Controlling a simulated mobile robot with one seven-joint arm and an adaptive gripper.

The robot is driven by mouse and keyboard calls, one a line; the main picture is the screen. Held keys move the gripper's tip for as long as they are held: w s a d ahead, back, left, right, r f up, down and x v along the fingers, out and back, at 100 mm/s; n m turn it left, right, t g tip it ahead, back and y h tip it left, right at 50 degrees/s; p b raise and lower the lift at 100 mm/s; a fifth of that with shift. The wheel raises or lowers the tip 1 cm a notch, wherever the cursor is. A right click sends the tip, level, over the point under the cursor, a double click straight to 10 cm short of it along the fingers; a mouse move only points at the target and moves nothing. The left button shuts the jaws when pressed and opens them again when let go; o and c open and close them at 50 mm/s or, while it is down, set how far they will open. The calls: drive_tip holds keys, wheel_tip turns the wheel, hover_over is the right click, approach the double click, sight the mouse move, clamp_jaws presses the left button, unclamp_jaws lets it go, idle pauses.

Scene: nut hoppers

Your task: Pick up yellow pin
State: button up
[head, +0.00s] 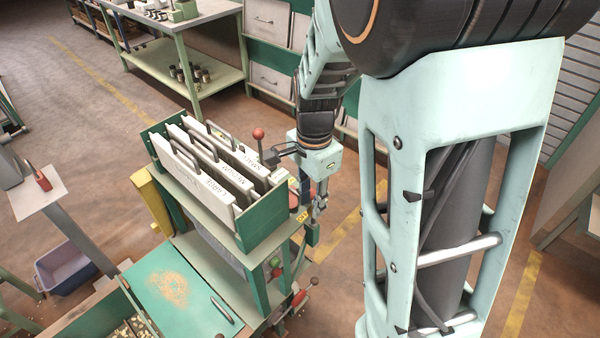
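No yellow pin can be made out clearly in the head view. A small yellow patch (303,216) shows at the right side of the hopper stand, too small to identify. My arm comes down from the top to a pale green wrist block beside the right end of the stand.
The green hopper stand (246,231) holds several white, handled panels (203,171). A yellow panel (151,203) is on its left side. A green tray (180,290) with brown crumbs is in front. A blue bin (66,267) stands at left. A workbench (190,62) stands behind, with open floor between.

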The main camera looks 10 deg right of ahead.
sight(313, 224)
drive_tip(key=f, duration=0.4)
drive_tip(key=f+b, duration=0.1)
drive_tip(key=f, duration=0.1)
drive_tip(key=shift+w+d, duration=0.1)
drive_tip(key=shift+d, duration=0.3)
clamp_jaws()
